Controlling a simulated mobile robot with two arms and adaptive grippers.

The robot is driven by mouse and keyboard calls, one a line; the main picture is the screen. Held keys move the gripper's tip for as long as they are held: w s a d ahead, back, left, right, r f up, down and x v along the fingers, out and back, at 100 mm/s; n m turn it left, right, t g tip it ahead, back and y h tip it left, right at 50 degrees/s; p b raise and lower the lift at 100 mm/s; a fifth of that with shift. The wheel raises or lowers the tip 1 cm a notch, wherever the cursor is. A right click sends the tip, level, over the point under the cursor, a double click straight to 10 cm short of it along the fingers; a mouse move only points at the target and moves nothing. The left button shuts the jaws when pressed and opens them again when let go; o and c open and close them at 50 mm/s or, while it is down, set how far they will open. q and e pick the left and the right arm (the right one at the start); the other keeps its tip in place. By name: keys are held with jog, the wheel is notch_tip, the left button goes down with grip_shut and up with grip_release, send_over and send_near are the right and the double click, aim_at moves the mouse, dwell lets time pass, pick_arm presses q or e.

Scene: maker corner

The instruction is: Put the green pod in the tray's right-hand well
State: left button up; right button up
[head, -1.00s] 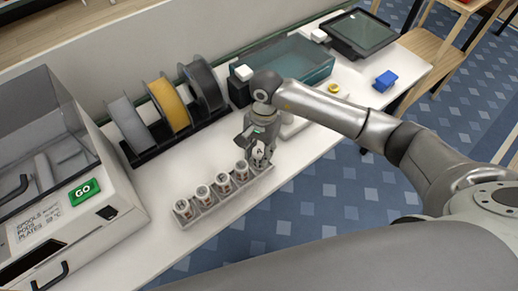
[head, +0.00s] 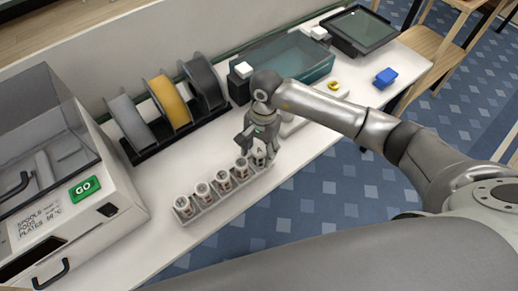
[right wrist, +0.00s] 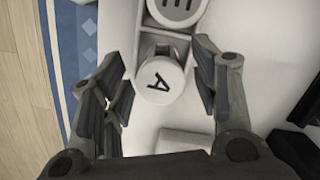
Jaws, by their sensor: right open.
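No pod that is clearly green shows in either view. A grey rack (head: 213,207) holds a row of several white, lettered pods, such as the one at its left end (head: 183,203). My right gripper (head: 262,150) points down at the rack's right end. In the right wrist view the open right gripper (right wrist: 163,92) has its fingers on either side of a white-topped pod marked A (right wrist: 160,82), with gaps visible. A white tray-like piece (head: 290,128) is partly hidden behind my right arm; its wells cannot be made out. My left gripper is not in view.
A machine with a green GO button (head: 85,189) stands at the left. Filament spools (head: 168,103) and a teal bin (head: 310,68) line the back. A yellow ring (head: 333,86), a blue block (head: 385,78) and a tablet (head: 361,31) lie to the right. The bench's front edge is close to the rack.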

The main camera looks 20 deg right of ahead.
notch_tip(320, 180, up, 12)
jog(key=w+d+b, duration=0.1)
jog(key=b, duration=0.2)
jog(key=shift+d, duration=0.15)
dwell(0.4)
